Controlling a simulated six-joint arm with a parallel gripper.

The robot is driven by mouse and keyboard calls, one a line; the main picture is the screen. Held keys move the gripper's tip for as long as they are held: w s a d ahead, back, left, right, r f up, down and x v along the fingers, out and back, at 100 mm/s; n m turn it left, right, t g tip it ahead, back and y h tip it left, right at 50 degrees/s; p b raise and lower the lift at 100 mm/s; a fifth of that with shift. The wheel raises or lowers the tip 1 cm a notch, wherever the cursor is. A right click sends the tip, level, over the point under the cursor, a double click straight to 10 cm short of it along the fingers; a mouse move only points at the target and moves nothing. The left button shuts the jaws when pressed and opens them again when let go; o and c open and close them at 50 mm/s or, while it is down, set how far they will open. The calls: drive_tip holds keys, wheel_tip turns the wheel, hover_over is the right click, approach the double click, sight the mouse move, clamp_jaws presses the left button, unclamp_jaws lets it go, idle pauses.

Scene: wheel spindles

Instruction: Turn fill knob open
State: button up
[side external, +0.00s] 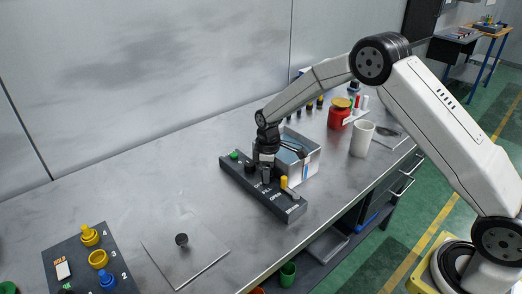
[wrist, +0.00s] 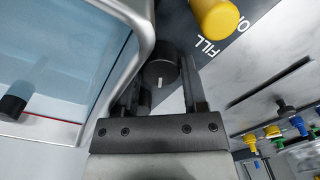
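The fill knob (wrist: 160,70) is a round black knob with a short white mark, beside the printed word FILL in the wrist view. It sits on the dark control panel (side external: 288,208), which also carries the word OPEN. My gripper (wrist: 168,78) reaches down to the panel, with one finger on each side of the knob. The fingers stand apart, but I cannot tell whether both touch the knob. In the side view my gripper (side external: 266,178) hides the knob.
A yellow knob (side external: 284,181) stands close to the right of my gripper, and a green knob (side external: 234,155) is to the left. A grey tank (side external: 312,160) with blue liquid stands right behind the panel. A white cup (side external: 361,140) and red jar (side external: 338,116) are farther right.

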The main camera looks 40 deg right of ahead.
drive_tip(key=shift+o, duration=1.4)
drive_tip(key=shift+d+n, duration=0.1)
drive_tip(key=shift+n, duration=0.3)
